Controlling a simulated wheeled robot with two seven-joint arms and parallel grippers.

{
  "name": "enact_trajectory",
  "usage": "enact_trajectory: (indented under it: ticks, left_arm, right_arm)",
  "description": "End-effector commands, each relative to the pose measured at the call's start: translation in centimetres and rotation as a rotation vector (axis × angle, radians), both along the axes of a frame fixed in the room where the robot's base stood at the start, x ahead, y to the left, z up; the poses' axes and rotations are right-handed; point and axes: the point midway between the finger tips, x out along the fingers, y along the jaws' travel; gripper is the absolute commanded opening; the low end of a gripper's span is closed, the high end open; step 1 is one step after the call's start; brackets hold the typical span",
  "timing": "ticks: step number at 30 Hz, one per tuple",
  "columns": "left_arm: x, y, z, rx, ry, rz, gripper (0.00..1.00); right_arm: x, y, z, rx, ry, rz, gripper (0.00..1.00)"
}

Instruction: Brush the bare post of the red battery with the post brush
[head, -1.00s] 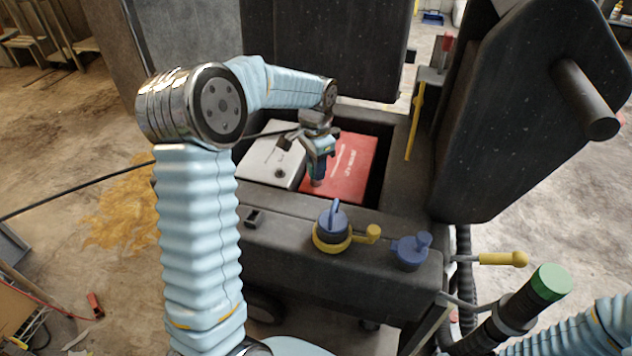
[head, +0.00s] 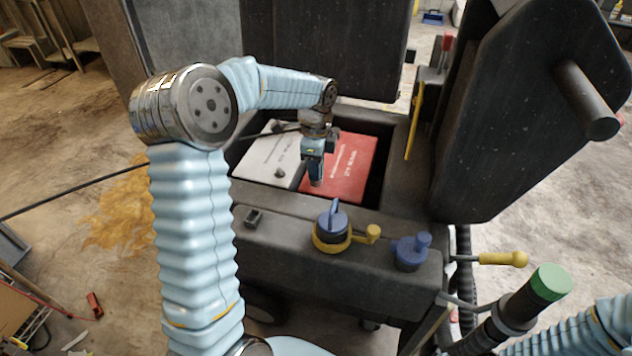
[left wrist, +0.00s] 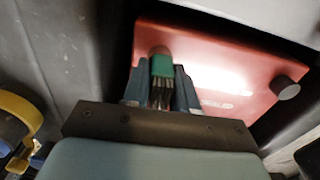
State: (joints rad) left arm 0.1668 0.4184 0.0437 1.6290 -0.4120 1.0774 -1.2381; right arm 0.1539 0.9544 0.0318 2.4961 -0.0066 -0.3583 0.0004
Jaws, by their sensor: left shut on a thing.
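The red battery (head: 352,165) lies in the open dark compartment, right of a grey-white battery (head: 270,160). My left gripper (head: 315,158) is over the red battery's left part, pointing down. In the left wrist view its fingers (left wrist: 160,88) are shut on the post brush (left wrist: 162,67), which has a green body and dark bristle-like strands between the fingers. A tan rounded tip shows at the brush's far end, at the red battery's corner (left wrist: 225,75); I cannot tell whether it is the bare post or whether they touch. A dark round cap (left wrist: 288,88) covers the other post. My right gripper is out of view.
The compartment's front ledge (head: 290,225) carries a blue-and-yellow switch (head: 333,225) and a blue knob (head: 410,250). A large dark panel (head: 500,120) stands at the right. A black cable (head: 75,180) runs in from the left to the compartment.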

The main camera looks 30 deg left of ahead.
Motion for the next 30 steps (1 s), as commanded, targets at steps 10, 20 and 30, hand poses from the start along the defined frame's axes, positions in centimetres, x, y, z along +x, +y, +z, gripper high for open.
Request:
enact_trajectory:
  ticks: [10,20,30]
  left_arm:
    - [-0.3,0.1,-0.4,0.001,0.012,-0.031,0.3]
    - [-0.1,0.1,-0.2,0.001,0.005,-0.029,0.57]
    - [0.0,0.1,2.6,0.002,-0.002,-0.029,0.57]
  right_arm:
    - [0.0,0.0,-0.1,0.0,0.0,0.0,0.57]
    - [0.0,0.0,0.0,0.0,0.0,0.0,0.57]
    - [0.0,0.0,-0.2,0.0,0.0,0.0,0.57]
